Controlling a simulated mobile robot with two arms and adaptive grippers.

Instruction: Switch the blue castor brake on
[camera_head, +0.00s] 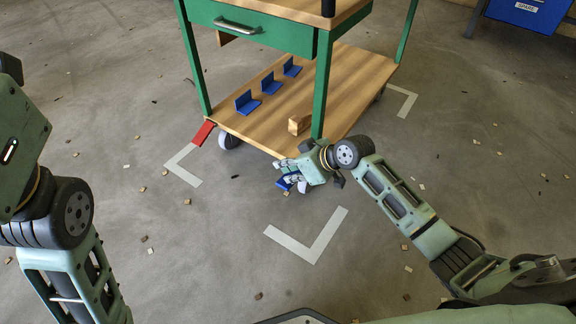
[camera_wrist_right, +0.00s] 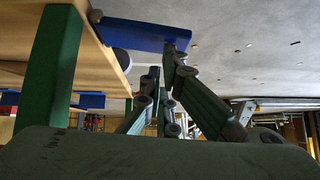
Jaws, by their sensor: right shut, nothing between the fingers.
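The green trolley has a wooden lower shelf (camera_head: 345,82). The blue castor brake (camera_head: 283,184) is a flat lever at the shelf's near corner, beside my right gripper. In the right wrist view the blue brake (camera_wrist_right: 145,35) is a bar sticking out past the shelf edge, next to a castor wheel (camera_wrist_right: 121,62). My right gripper (camera_head: 288,172) is shut and empty. Its fingertips (camera_wrist_right: 164,62) overlap the brake's outer end in the wrist view; I cannot tell whether they touch. My left arm is at the left edge; its fingers are out of frame.
A red brake lever (camera_head: 203,133) sits at the shelf's left corner castor (camera_head: 229,141). Blue brackets (camera_head: 247,102) and a wooden block (camera_head: 299,124) stand on the shelf. Pale corner marks (camera_head: 310,240) and small chips lie on the floor. A blue bin (camera_head: 530,12) is at back right.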

